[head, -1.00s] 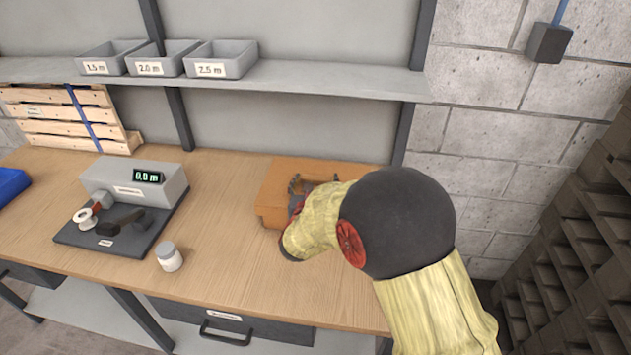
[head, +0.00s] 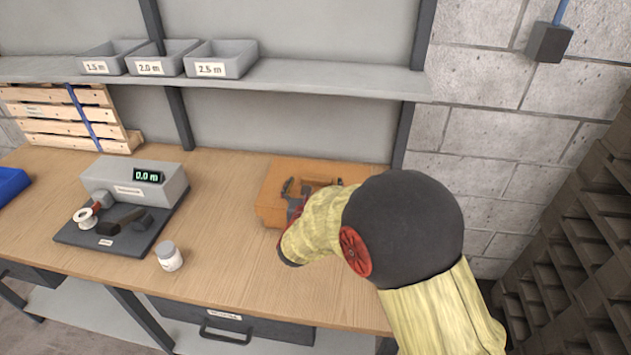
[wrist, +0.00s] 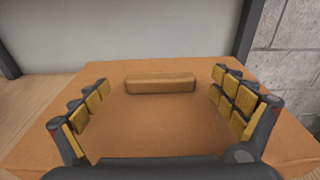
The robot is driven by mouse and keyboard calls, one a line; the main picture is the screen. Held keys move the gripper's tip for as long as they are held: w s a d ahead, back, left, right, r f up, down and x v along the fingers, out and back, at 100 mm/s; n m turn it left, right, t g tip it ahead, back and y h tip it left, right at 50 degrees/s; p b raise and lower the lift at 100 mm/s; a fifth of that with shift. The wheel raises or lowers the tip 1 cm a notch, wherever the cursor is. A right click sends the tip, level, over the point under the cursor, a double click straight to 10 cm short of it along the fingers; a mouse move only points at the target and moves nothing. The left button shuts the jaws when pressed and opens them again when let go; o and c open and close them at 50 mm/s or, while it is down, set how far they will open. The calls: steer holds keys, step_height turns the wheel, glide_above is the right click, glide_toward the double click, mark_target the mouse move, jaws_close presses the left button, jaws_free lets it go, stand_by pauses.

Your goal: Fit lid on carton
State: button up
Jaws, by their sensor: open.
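The orange-brown carton (head: 270,207) stands at the right end of the workbench. Its lid (wrist: 160,125) lies over the top as a flat brown face with a raised bar handle (wrist: 160,83); I cannot tell if it is fully seated. My gripper (head: 312,186) is over the lid, and in the wrist view (wrist: 160,80) its yellow-padded fingers are spread wide, one on each side of the handle, with nothing between them touching. The handle is near the fingertips. My arm hides the carton's right front part in the head view.
A grey device with a 0.0 m display (head: 135,185) and a dark tool tray (head: 80,236) stand left. A white jar (head: 169,257) is near the front edge. A shelf (head: 330,80) with grey bins runs above. Bench between jar and carton is clear.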

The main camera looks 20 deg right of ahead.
steer(key=v, duration=1)
steer(key=shift+s, duration=0.15)
steer(key=shift+a, duration=0.1)
steer(key=s+d+f+m+g+y+p, duration=0.1)
steer(key=s+d+f+m+g, duration=0.1)
steer(key=s+m+g, duration=0.6)
steer(key=s+d+f+m+g, duration=0.2)
steer(key=s+d+m+g, duration=0.1)
steer(key=s+m, duration=0.9)
steer(key=s+a+r+m+y+p, duration=0.2)
steer(key=s+a+r+m+y, duration=0.35)
steer(key=a, duration=0.25)
steer(key=s+a+r+m+t+y+p, duration=0.1)
steer(key=a+r+m+t+y+p, duration=0.1)
steer(key=r, duration=0.9)
steer(key=shift+s+a+r+m+t, duration=0.15)
steer(key=shift+a+r+m+t, duration=0.15)
steer(key=shift+a+m+t, duration=0.5)
